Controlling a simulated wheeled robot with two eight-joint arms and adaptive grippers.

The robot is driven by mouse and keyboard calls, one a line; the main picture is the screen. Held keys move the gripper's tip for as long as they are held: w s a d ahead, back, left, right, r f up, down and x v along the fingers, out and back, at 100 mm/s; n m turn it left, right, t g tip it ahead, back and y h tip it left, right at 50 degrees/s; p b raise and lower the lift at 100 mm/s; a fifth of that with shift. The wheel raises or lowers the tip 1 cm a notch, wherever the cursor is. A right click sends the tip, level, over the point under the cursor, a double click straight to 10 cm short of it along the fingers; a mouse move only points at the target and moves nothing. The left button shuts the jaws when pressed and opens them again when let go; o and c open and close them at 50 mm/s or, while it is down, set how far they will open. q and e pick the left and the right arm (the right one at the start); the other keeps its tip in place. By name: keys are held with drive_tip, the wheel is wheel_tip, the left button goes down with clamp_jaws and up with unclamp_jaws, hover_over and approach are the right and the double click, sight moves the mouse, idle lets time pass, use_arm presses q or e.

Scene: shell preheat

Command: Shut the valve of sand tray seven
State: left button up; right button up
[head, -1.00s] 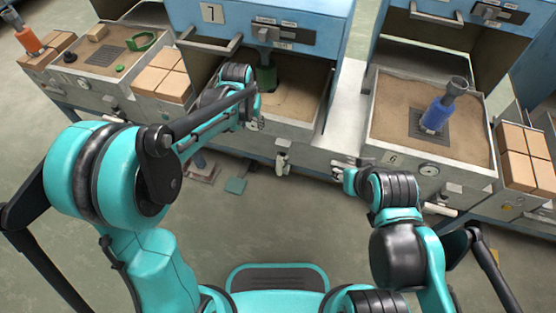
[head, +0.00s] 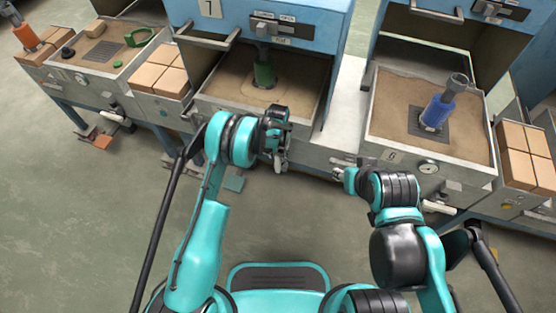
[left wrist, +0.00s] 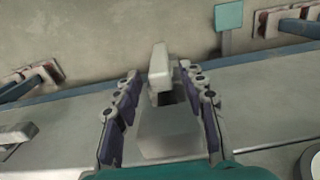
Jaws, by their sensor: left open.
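Sand tray seven (head: 218,106) is the sand-filled tray under the blue cabinet marked 7. A green shell on a grey piece stands upright in its sand. My left gripper (head: 279,163) is at the right part of the tray's front and hides most of the valve in the head view. In the left wrist view the pale lever of the valve (left wrist: 159,62) lies between the fingers of my open left gripper (left wrist: 162,76). I cannot tell whether the fingers touch it. My right gripper (head: 342,174) is near the front of tray six; its jaws are too small to read.
Tray six (head: 377,148), with a blue shell (head: 436,112), stands to the right with a round gauge (head: 428,167) on its front. Brick stacks (head: 160,82) flank the trays. The floor in front is clear.

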sight(281, 160)
use_arm(q)
drive_tip(key=shift+f+b, duration=0.45)
drive_tip(key=shift+f, duration=1.15)
clamp_jaws()
drive_tip(key=shift+d, duration=0.1)
drive_tip(key=y, duration=0.1)
drive_tip(key=d+t+y, duration=0.1)
drive_tip(key=y, duration=0.1)
drive_tip(key=shift+s+d+f, duration=0.1)
drive_tip(key=shift+s, duration=0.1)
drive_tip(key=shift+s+d+f+t+y, duration=0.15)
drive_tip(key=shift+d+t+y, duration=0.15)
drive_tip(key=shift+y, duration=0.55)
drive_tip(key=shift+d+f+t+y, duration=0.15)
drive_tip(key=shift+t+y, duration=0.15)
drive_tip(key=shift+y, duration=0.55)
